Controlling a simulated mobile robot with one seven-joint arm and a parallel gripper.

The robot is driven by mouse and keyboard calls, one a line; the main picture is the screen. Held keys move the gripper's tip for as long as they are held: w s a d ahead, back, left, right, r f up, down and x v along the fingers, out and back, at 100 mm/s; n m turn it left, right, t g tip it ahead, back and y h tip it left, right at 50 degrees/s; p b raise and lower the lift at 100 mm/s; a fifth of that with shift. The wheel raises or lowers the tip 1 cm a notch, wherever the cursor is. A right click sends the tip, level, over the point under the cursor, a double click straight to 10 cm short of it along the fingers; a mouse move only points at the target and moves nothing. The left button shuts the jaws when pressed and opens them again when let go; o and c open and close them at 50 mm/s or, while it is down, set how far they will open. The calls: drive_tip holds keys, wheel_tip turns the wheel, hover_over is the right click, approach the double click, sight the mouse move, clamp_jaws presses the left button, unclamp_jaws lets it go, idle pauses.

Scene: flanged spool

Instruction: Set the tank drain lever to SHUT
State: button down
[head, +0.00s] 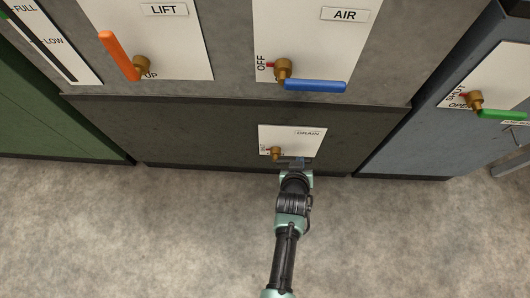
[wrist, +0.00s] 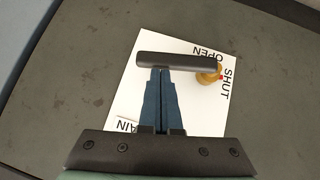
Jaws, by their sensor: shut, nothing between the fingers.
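The drain plate (head: 300,136) is white, low on the dark cabinet front. Its lever has a brass hub (head: 275,153) and a dark grey handle (wrist: 175,61). In the wrist view the plate (wrist: 200,115) looks upside down, with OPEN above the hub and SHUT to its right. A small red mark lies between hub and SHUT. The handle runs left from the hub, away from SHUT. My gripper (head: 294,164) is shut and empty. Its blue fingertips (wrist: 160,70) meet the handle's edge near its free end in the wrist view; whether they touch, I cannot tell.
Above are an orange lift lever (head: 119,55) and a blue air lever (head: 315,86). A green-handled lever (head: 502,115) is on the blue-grey cabinet at right. A green cabinet (head: 60,120) stands at left. The concrete floor (head: 130,230) in front is clear.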

drive_tip(key=shift+d+f, duration=0.45)
drive_tip(key=shift+f, duration=0.4)
drive_tip(key=s+r+p, duration=0.7)
drive_tip(key=r+p, duration=0.2)
drive_tip(key=r, duration=0.2)
idle(0.8)
